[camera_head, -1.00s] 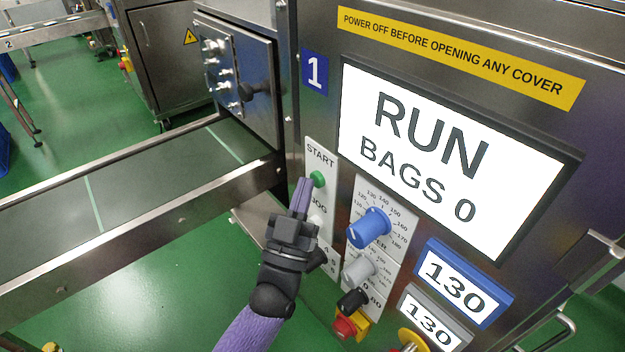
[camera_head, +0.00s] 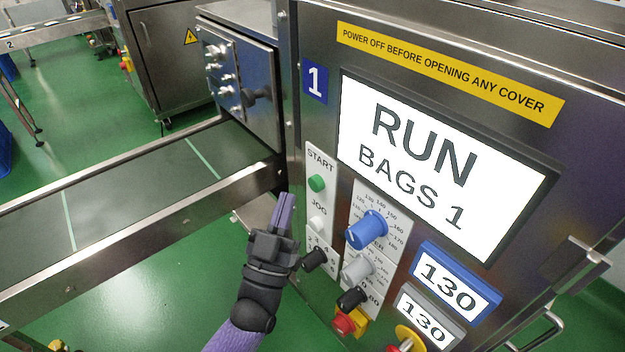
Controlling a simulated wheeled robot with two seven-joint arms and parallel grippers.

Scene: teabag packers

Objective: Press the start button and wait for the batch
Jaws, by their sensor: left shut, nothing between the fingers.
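The green start button (camera_head: 317,183) is on the pale panel under the word START, fully in view. The display (camera_head: 440,165) above right of it reads RUN, BAGS 1. My left gripper (camera_head: 286,198) is shut and empty. Its fingertips are below and left of the start button, apart from it in the picture. The white jog button (camera_head: 318,223) is right of the fingers. My right gripper is not in view.
A blue dial (camera_head: 366,230), a grey dial (camera_head: 357,268) and black knobs sit right of and below the buttons. A red knob (camera_head: 344,323) on yellow is lower. A conveyor (camera_head: 120,205) runs in from the left. Green floor is open below it.

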